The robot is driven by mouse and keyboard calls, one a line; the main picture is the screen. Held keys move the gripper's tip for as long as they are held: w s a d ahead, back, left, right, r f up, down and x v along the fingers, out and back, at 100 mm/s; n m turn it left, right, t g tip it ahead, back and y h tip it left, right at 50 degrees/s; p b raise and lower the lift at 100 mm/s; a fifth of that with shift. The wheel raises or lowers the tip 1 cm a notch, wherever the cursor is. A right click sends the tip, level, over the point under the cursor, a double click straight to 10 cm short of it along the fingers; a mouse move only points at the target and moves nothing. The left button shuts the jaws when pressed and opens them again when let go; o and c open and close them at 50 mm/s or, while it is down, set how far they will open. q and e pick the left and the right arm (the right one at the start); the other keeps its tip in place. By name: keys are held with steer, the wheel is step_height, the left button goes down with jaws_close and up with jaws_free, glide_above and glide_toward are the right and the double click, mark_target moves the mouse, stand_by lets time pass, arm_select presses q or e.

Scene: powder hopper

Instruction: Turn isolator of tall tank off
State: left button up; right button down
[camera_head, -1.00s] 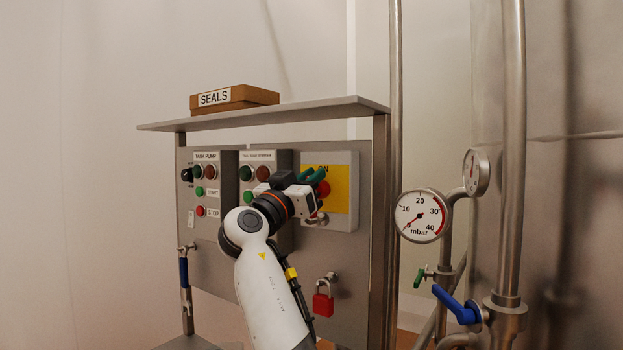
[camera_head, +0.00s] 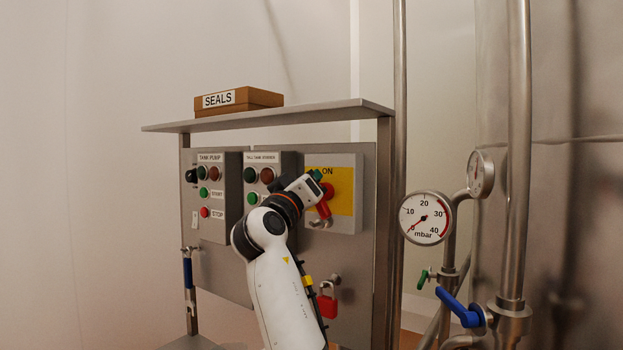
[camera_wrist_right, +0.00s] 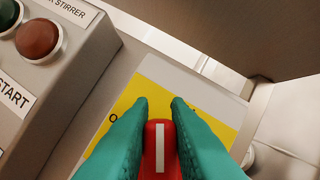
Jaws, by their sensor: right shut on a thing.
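The isolator is a grey box with a yellow plate (camera_head: 345,200) on the right of the panel, with the word ON at its top. Its red handle (camera_head: 326,208) is partly hidden by my right gripper (camera_head: 318,177). In the right wrist view the teal fingers (camera_wrist_right: 160,104) are shut on the red handle (camera_wrist_right: 160,150), which carries a white stripe. A letter O shows beside the left finger; the rest of that word is hidden. My left gripper is not in view.
The tall tank stirrer box (camera_head: 262,158) and tank pump box (camera_head: 208,225) stand left of the isolator. A red padlock (camera_head: 327,305) hangs below. A shelf (camera_head: 290,115) with a SEALS box (camera_head: 238,101) is above. A gauge (camera_head: 425,218) and pipes are at right.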

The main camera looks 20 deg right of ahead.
steer(key=n, duration=0.2)
steer(key=n+y+p, duration=0.1)
steer(key=shift+w+a+n+t+y, duration=0.1)
steer(key=shift+w+n+t+y, duration=0.1)
steer(key=shift+n+t+y, duration=0.15)
steer(key=n+p, duration=0.1)
steer(key=n+y+p, duration=0.1)
steer(key=n, duration=0.1)
steer(key=shift+w+a+f+y+p, duration=0.1)
steer(key=shift+w+f+y+p, duration=0.05)
steer(key=shift+f+y+p, duration=0.15)
steer(key=shift+w+a+f+n+g+y+p, duration=0.1)
steer(key=shift+f+n+g+y+p, duration=0.2)
steer(key=shift+n+p, duration=0.8)
steer(key=shift+f+n+g+y+p, duration=0.15)
steer(key=shift+n+g+y+p, duration=0.1)
steer(key=shift+n+p, duration=0.85)
steer(key=shift+w+a+f+n+g+y+p, duration=0.1)
steer(key=shift+f+n+g+y+p, duration=0.2)
steer(key=shift+n+p, duration=0.75)
steer(key=shift+d, duration=0.1)
steer(key=c, duration=1.4)
jaws_free()
steer(key=shift+f, duration=0.1)
steer(key=shift+o, duration=0.2)
